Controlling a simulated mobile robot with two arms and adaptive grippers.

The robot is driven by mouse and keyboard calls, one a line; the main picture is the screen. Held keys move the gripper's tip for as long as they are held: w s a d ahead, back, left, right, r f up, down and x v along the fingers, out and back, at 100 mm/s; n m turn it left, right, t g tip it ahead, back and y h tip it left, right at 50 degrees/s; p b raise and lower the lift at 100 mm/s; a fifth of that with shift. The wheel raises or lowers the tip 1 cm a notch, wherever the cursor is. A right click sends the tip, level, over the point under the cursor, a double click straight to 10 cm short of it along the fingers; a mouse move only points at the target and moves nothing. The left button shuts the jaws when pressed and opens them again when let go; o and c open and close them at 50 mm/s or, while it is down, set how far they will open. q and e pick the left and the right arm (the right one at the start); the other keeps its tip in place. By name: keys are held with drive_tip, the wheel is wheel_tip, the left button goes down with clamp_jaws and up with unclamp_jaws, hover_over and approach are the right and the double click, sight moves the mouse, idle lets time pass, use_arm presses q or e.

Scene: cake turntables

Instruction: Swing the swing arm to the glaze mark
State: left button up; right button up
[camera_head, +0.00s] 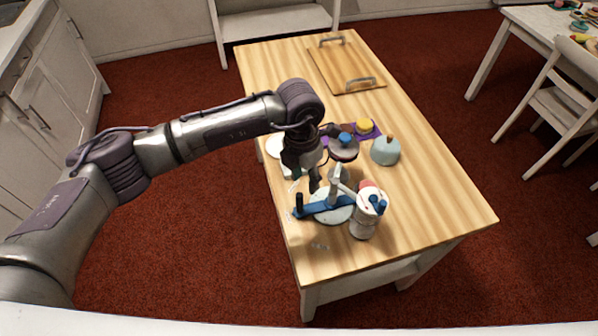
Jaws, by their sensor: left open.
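The swing arm (318,209) is a blue bar with an upright black handle (299,202) at its left end. It lies over a pale round disc (345,214) near the table's front left edge. My left gripper (319,181) is open and points down, above and a little right of the black handle, apart from it as far as I can tell. Small pale marks lie on the table near the arm, one of them in front of it (319,246). They are too small to read, so I cannot tell which is the glaze mark. My right gripper is out of view.
A white and grey canister (364,223) with blue knobs stands right of the disc. Behind are a grey turntable (343,152), a pale blue dome (385,152) and a yellow item (364,126). A wooden board (340,65) with handles lies farther back. The table's right side is clear.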

sight(300, 195)
use_arm(q)
drive_tip(key=shift+w+a+y, duration=0.35)
drive_tip(key=shift+a+y, duration=0.05)
drive_tip(key=shift+a, duration=0.2)
drive_tip(key=shift+a+f, duration=0.1)
drive_tip(key=shift+f+b, duration=0.35)
drive_tip(key=shift+f, duration=0.05)
wheel_tip(300, 195, down, 8)
drive_tip(key=b, duration=0.4)
drive_tip(key=shift+f, duration=0.15)
drive_tip(key=shift+c, duration=0.4)
clamp_jaws()
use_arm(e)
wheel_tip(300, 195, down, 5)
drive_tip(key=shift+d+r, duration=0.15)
